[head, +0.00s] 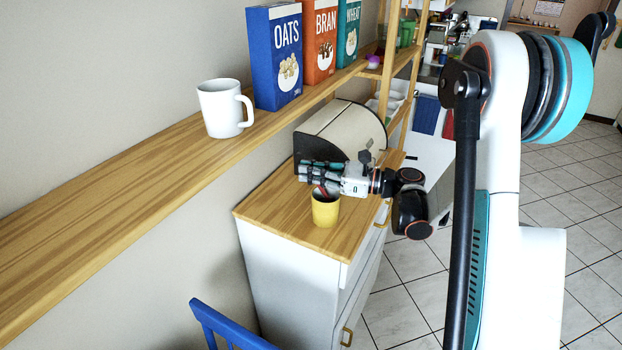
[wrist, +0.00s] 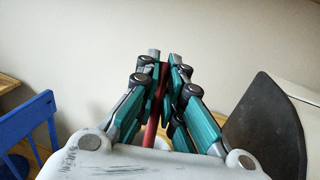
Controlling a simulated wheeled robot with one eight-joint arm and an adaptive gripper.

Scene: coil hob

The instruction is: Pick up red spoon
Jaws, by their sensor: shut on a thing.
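My gripper (wrist: 160,75) is shut on the red spoon (wrist: 152,130), whose thin red handle shows between the fingers in the wrist view. In the head view my gripper (head: 308,172) is just above the yellow cup (head: 325,212), which stands on the wooden top of a white cabinet. A small bit of red (head: 321,190) shows at the cup's mouth, below the fingers. The rest of the spoon is hidden, and I cannot tell whether its lower end is inside the cup.
A bread box (head: 340,130) stands on the cabinet top (head: 275,205) right behind my gripper. A wall shelf (head: 120,180) at the left holds a white mug (head: 222,108) and cereal boxes (head: 275,55). A blue chair (head: 225,325) is in front.

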